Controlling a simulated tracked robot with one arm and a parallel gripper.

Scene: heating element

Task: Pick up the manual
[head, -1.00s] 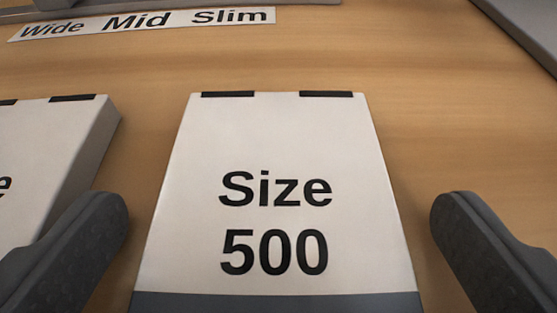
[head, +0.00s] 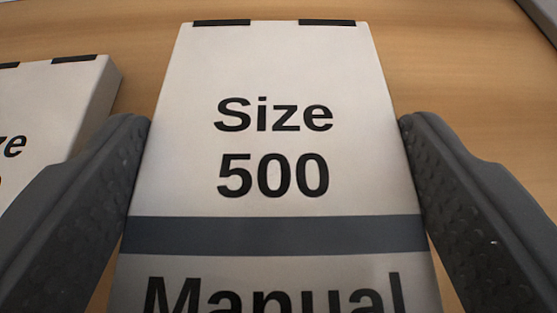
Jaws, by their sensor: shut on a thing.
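The manual (head: 275,150) is a white, box-like booklet in the middle of the head view. It reads "Size 500" above a grey band and "Manual" below it, with two black marks along its far edge. Its near end is cut off by the bottom of the picture. My gripper (head: 273,125) has one dark grey finger against each long side of the manual and is shut on it. Whether the manual is clear of the table cannot be told.
A second white booklet (head: 55,100) with similar black marks lies on the left, close to my left finger and partly hidden by it. The wooden table (head: 460,70) is bare beyond the manual and to the right. A grey edge shows at the top right corner.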

